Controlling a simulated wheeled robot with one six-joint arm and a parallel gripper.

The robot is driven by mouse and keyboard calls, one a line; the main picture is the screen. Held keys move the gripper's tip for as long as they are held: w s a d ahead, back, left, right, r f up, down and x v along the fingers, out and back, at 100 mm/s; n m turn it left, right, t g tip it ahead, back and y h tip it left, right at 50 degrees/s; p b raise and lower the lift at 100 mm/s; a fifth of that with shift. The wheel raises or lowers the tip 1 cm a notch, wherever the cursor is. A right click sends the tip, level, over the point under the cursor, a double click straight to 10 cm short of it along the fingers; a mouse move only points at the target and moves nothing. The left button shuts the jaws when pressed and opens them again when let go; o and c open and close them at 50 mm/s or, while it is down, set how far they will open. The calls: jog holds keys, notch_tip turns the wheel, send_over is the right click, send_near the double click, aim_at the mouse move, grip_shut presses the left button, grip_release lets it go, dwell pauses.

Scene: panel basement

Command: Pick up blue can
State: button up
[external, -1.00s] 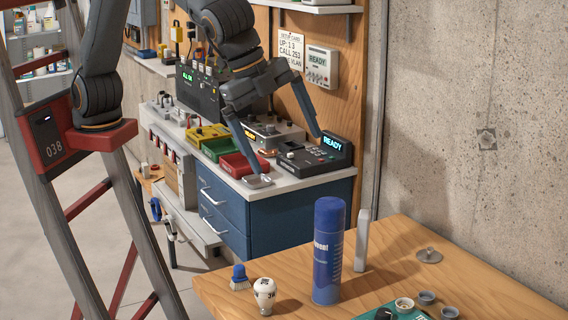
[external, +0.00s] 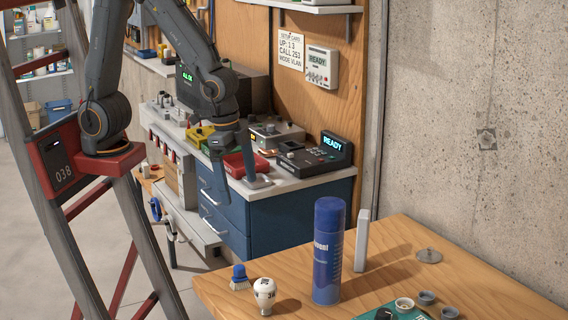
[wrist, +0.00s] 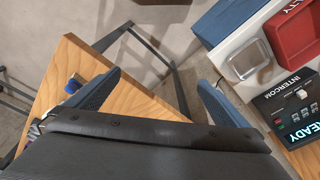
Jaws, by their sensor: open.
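The blue can (external: 328,251) is a tall spray can with pale lettering, standing upright on the wooden table in the external view. I cannot make it out in the wrist view, where my gripper body covers the lower part. My gripper (external: 234,170) is open and empty, up and to the left of the can, in front of the far workbench.
The wooden table (external: 459,281) also bears a white knob (external: 264,291), a small blue brush (external: 239,277), a pale upright block (external: 362,241) close by the can, a metal disc (external: 428,256) and small cups (external: 426,297). The workbench holds a red tray (external: 246,163) and an intercom (external: 318,158).

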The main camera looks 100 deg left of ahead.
jog(key=shift+n, duration=0.9)
jog(key=s+a+f, duration=0.1)
jog(key=s, duration=0.1)
jog(key=s+a+f, duration=0.1)
jog(key=s, duration=0.1)
jog(key=s+a+f+b, duration=0.1)
jog(key=f, duration=0.1)
jog(key=shift+s, duration=0.4)
jog(key=c, duration=0.4)
jog(key=shift+s+f, duration=0.1)
jog(key=shift+s, duration=0.05)
jog(key=c, duration=0.3)
